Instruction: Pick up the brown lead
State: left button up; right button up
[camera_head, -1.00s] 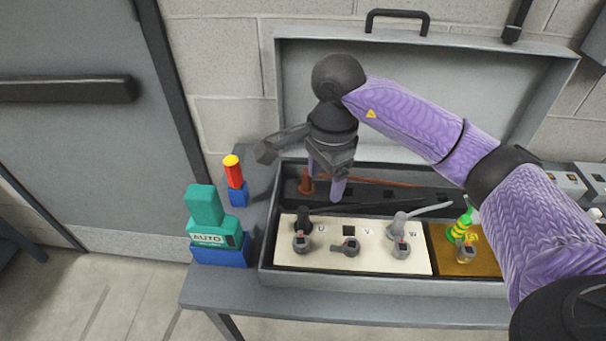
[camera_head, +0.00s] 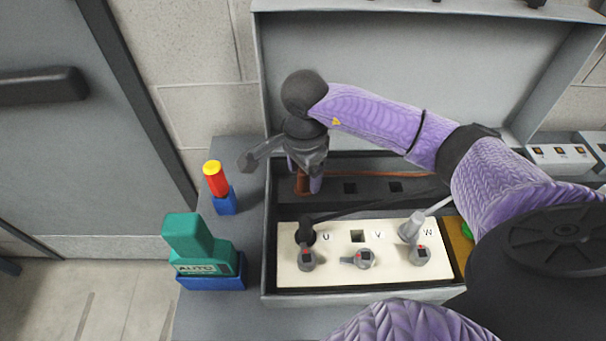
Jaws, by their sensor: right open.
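The brown lead's plug (camera_head: 301,183) stands at the left end of the dark back strip inside the grey case, and its orange-brown cable (camera_head: 385,174) runs right along the back. My right gripper (camera_head: 304,178) is over this plug, pointing down, with its jaws open. One purple-tipped finger shows just right of the plug; the gripper partly hides the plug's top, and I cannot tell whether they touch. My left gripper is not in view.
On the cream panel (camera_head: 341,271), a black lead (camera_head: 305,230) stands at U and a grey lead (camera_head: 412,227) at W; V's socket is empty. A teal AUTO device (camera_head: 197,249) and a red-yellow tool (camera_head: 215,180) stand left. The open lid (camera_head: 400,75) rises behind.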

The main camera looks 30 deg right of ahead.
jog(key=shift+f, duration=0.25)
jog(key=shift+c, duration=0.3)
grip_shut()
jog(key=shift+r, duration=0.1)
